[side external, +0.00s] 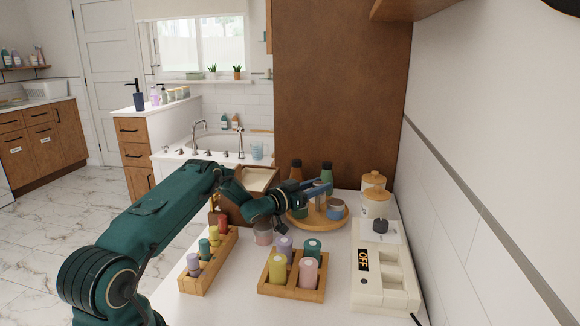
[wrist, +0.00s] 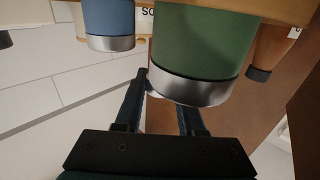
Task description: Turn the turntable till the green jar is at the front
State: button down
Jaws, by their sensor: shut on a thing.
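The round wooden turntable (side external: 334,222) stands on the white counter near the back wall in the side view, with several jars and bottles on it. The green jar (side external: 300,212) is on its left part, partly covered by my gripper. In the wrist view the green jar (wrist: 203,50), with a silver band, is large and close, in front of my fingertips. The blue jar (side external: 337,211) is on the turntable's right. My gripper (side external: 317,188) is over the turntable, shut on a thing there. The held thing is mostly hidden; I cannot tell which it is.
A brown bottle (side external: 296,170) and a dark green bottle (side external: 327,178) are at the turntable's back. A canister (side external: 375,204) and a white device reading OFF (side external: 385,292) stand right. Wooden racks of jars (side external: 292,290) (side external: 207,262) are in front.

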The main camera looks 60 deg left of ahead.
jog(key=shift+w+r, duration=0.1)
jog(key=c, duration=0.5)
grip_release()
jog(key=shift+r, duration=0.4)
jog(key=r, duration=0.2)
jog(key=s+r, duration=0.1)
jog(key=r, duration=0.1)
jog(key=shift+a, duration=0.4)
jog(key=s+a+r, duration=0.6)
jog(key=s, duration=0.2)
jog(key=shift+s, duration=0.3)
